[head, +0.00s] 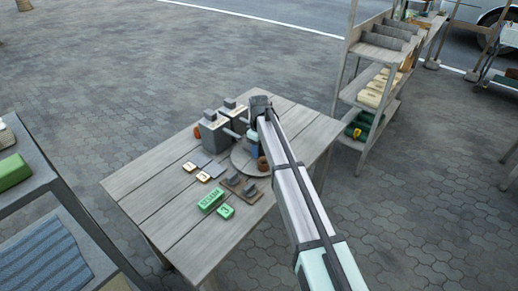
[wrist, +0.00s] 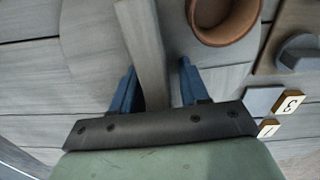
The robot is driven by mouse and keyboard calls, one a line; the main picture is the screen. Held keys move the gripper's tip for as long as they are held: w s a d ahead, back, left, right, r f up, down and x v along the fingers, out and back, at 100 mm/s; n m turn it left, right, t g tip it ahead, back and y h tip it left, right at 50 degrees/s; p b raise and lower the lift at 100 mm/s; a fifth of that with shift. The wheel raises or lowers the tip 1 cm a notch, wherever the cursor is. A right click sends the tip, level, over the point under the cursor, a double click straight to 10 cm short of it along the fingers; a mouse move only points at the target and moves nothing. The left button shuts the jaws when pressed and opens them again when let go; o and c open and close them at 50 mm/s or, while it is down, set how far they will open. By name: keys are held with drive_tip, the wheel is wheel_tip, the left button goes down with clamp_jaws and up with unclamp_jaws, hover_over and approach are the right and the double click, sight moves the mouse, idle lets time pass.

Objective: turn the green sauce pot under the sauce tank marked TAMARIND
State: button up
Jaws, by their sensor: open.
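A round grey wooden turntable (head: 241,166) lies on the table, with a terracotta-brown pot (head: 263,164) near its edge. The pot also shows in the wrist view (wrist: 222,30), open-topped. My gripper (head: 253,142) is over the turntable. In the wrist view my gripper (wrist: 157,85) is open, its blue fingers on either side of a grey wooden bar (wrist: 143,45); I cannot tell whether they touch it. Two grey sauce tanks (head: 213,134) stand behind the turntable; their small labels are unreadable. I cannot make out a green sauce pot; my arm hides part of the turntable.
Green lettered blocks (head: 210,199) and a dark board with grey knobs (head: 240,187) lie in front. Small numbered tiles (head: 203,177) lie to the left. An orange-brown object (head: 196,131) is beside the tanks. The table's left side (head: 145,185) is bare.

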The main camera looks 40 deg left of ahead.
drive_tip(key=shift+r, duration=0.1)
wheel_tip(320, 180, up, 14)
drive_tip(key=shift+f, duration=0.2)
idle(0.4)
idle(0.4)
